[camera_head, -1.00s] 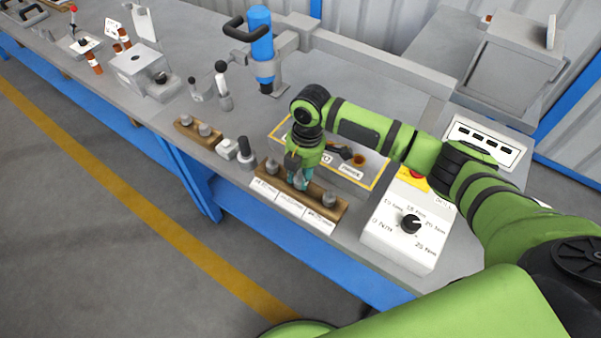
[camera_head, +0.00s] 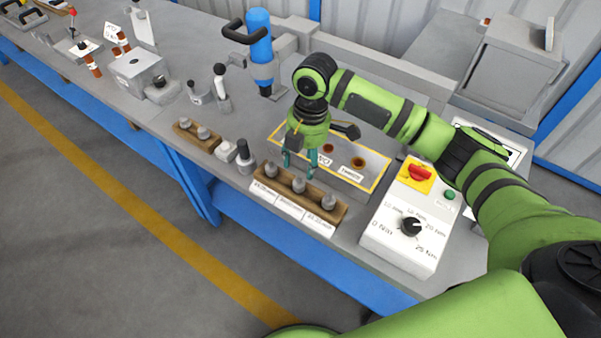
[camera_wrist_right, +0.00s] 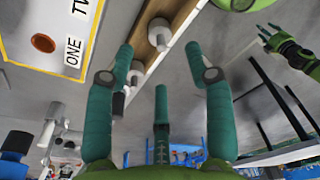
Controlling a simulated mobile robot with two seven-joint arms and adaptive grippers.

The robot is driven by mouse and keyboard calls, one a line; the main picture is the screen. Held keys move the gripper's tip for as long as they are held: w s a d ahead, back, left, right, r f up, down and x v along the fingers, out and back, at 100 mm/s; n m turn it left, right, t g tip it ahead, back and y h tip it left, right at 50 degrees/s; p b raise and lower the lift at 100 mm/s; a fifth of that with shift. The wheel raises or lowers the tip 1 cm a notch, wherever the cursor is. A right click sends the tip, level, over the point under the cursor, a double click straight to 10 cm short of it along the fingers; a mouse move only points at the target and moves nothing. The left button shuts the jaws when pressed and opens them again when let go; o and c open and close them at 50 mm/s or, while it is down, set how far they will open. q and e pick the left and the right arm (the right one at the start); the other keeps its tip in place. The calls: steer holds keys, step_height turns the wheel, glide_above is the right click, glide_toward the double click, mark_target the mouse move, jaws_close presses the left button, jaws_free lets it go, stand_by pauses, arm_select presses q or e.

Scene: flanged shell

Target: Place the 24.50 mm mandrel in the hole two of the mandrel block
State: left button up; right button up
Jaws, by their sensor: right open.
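A long wooden block (camera_head: 315,203) lies near the front table edge in the head view, with three grey mandrels standing upright in it: left (camera_head: 271,168), middle (camera_head: 299,185) and right (camera_head: 328,202). Size labels on its front are too small to read surely. The right wrist view shows the block (camera_wrist_right: 146,52) with a mandrel (camera_wrist_right: 160,34) beyond my fingertips. My right gripper (camera_head: 299,163) is open and empty, just behind and above the middle mandrel. My left gripper (camera_wrist_right: 275,35) shows only in the right wrist view, upper right; its finger opening is unclear.
A grey, yellow-edged panel (camera_head: 376,183) with round brown spots and number labels lies behind the block. A control box (camera_head: 396,238) with a dial and red button stands right. A smaller wooden block (camera_head: 186,133) and a blue-topped press (camera_head: 260,45) stand left and behind.

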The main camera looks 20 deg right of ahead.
steer(key=r, duration=0.5)
steer(key=shift+w+d+r, duration=0.1)
steer(key=shift+d+r, duration=0.05)
steer(key=shift+d, duration=0.1)
